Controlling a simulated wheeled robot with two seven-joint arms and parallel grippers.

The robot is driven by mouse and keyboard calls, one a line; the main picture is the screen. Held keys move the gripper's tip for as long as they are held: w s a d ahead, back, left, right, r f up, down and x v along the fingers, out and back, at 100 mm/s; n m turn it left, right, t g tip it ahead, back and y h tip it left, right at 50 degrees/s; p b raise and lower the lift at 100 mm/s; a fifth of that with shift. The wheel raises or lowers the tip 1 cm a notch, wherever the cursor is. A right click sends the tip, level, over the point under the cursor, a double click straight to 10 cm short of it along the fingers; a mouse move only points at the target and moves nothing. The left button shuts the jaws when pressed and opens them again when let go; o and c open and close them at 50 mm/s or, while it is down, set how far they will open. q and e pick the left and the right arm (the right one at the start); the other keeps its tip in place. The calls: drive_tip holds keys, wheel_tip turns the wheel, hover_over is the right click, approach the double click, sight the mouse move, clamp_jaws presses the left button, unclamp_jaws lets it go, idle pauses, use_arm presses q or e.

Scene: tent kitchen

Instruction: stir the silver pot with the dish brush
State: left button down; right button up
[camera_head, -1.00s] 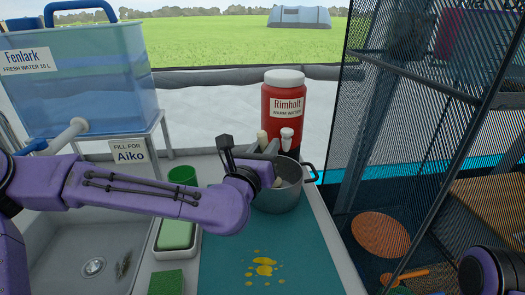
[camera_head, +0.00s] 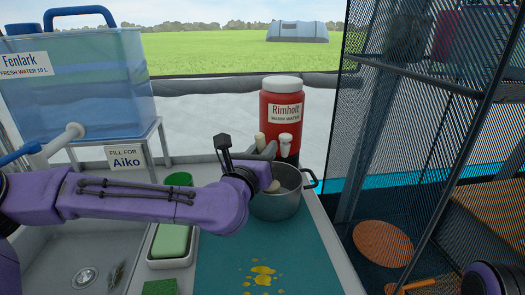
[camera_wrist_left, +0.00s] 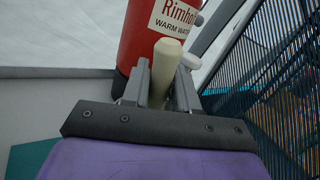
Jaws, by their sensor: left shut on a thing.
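The silver pot (camera_head: 277,206) stands upright on the teal mat, on the counter below the red jug. My left gripper (camera_head: 266,153) is above the pot's left rear rim. It is shut on the cream handle of the dish brush (camera_head: 260,139), whose top sticks up above the fingers. A pale lower part of the brush shows inside the pot; whether it touches the bottom is hidden. In the left wrist view, the brush handle (camera_wrist_left: 165,66) sits between the fingers (camera_wrist_left: 160,92). My right gripper is out of view; only part of that arm shows at the lower right.
The red Rimholt jug (camera_head: 282,112) stands close behind the pot. A mesh screen (camera_head: 410,130) rises to the right. The sink, a tray with a green block (camera_head: 171,240) and a water tank (camera_head: 80,85) are left. The stained mat (camera_head: 300,262) in front is otherwise clear.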

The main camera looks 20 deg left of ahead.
use_arm(q)
drive_tip(key=shift+r+p, duration=0.5)
drive_tip(key=shift+r, duration=0.25)
drive_tip(key=shift+s+a+r+p, duration=0.1)
drive_tip(key=shift+a+r+p, duration=0.15)
drive_tip(key=shift+r+p, duration=0.8)
drive_tip(key=shift+s+a+r+p, duration=0.2)
drive_tip(key=shift+r+p, duration=0.5)
drive_tip(key=shift+r, duration=0.65)
drive_tip(key=shift+s+a+r+p, duration=0.1)
drive_tip(key=shift+a+r+p, duration=0.2)
drive_tip(key=shift+r+p, duration=0.75)
drive_tip(key=shift+r, duration=0.1)
drive_tip(key=shift+w, duration=0.1)
